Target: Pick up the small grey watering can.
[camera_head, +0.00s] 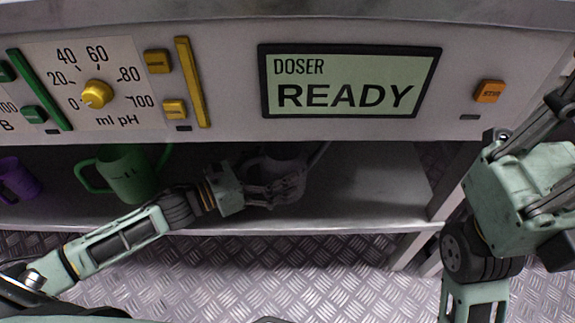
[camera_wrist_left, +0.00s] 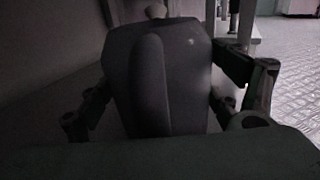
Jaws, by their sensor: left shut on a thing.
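The small grey watering can (camera_head: 288,168) stands on the shaded shelf under the doser, its thin spout pointing up to the right. My left gripper (camera_head: 268,193) reaches in from the left and is shut on the can. In the left wrist view the can (camera_wrist_left: 188,75) fills the middle, its upright handle facing the camera, with a finger at each side. Whether the can touches the shelf cannot be told. My right gripper (camera_head: 545,160) is at the right edge, away from the can; its fingertips are cut off by the frame.
A green watering can (camera_head: 125,175) and a purple one (camera_head: 17,180) stand to the left on the shelf (camera_head: 375,190). The doser panel (camera_head: 225,70), its display reading READY, overhangs the shelf. The shelf right of the grey can is clear.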

